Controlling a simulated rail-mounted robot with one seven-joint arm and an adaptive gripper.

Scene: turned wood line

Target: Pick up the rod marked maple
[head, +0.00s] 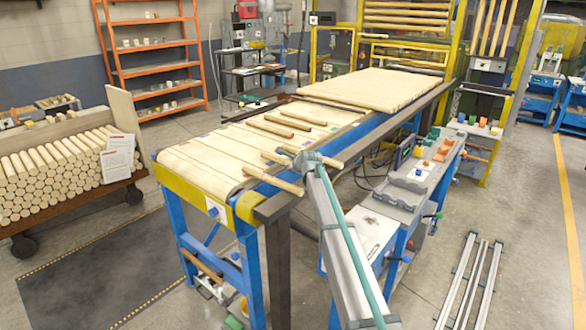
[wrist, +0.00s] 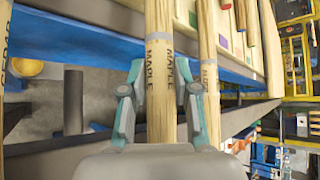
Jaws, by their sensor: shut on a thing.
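A pale round rod marked MAPLE (wrist: 159,45) runs lengthwise through the middle of the wrist view. My gripper (wrist: 160,98) has one teal-and-grey finger on each side of it and is shut on it, close to the printed word. In the head view my gripper (head: 309,160) is at the right edge of the belt table (head: 190,161), among several loose rods. The fingers partly hide the rods there, so I cannot tell exactly which rod end belongs to the held one.
In the wrist view another rod (wrist: 207,48) lies close on the right, and a rod that seems marked cedar (wrist: 5,60) is at the left edge. Darker-ended rods (head: 270,130) lie farther back on the belt. A grey workbench (head: 408,185) stands to the right.

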